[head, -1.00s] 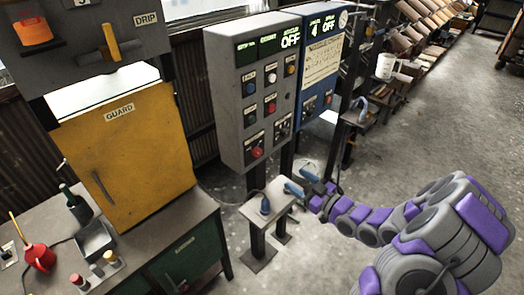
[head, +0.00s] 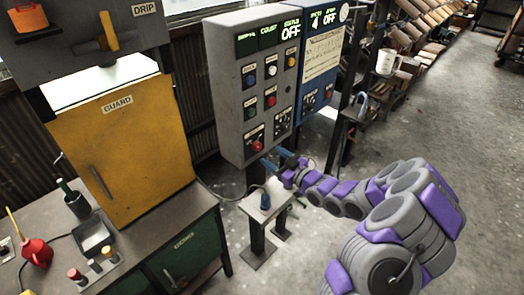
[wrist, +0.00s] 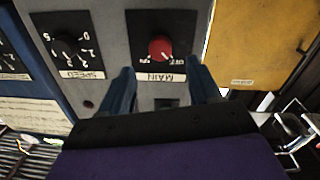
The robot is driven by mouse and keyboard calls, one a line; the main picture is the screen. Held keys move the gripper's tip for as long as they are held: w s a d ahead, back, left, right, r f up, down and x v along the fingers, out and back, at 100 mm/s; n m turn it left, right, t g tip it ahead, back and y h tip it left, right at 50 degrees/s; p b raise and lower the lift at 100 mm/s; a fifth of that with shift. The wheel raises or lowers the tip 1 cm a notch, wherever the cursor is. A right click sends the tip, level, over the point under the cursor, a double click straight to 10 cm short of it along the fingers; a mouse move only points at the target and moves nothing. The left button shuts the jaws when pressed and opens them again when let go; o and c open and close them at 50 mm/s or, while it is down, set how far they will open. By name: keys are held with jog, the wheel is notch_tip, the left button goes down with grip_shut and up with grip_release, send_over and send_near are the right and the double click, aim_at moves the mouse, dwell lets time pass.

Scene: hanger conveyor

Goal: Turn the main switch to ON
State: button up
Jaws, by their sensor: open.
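The main switch (wrist: 160,48) is a red round knob on a black plate above a MAIN label, seen upside down in the wrist view. It also shows low on the grey control panel (head: 236,110) in the head view, as a red knob (head: 257,146). My gripper (wrist: 165,88) has two blue fingers spread apart and empty, one on each side below the knob in the wrist view. In the head view my gripper (head: 272,165) is just below the panel's lower part, near the knob. I see no contact with it.
A speed dial (wrist: 68,46) sits beside the main switch on the panel. A blue panel (head: 322,65) adjoins the grey one. A small stand (head: 264,212) with a blue-handled item is below my gripper. A yellow guard cabinet (head: 125,150) stands left.

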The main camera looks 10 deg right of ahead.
aim_at(259, 147)
jog(key=shift+b+x, duration=0.5)
jog(key=shift+x, duration=2.7)
jog(key=shift+c, duration=0.4)
jog(key=c, duration=1)
jog(key=shift+o, duration=0.2)
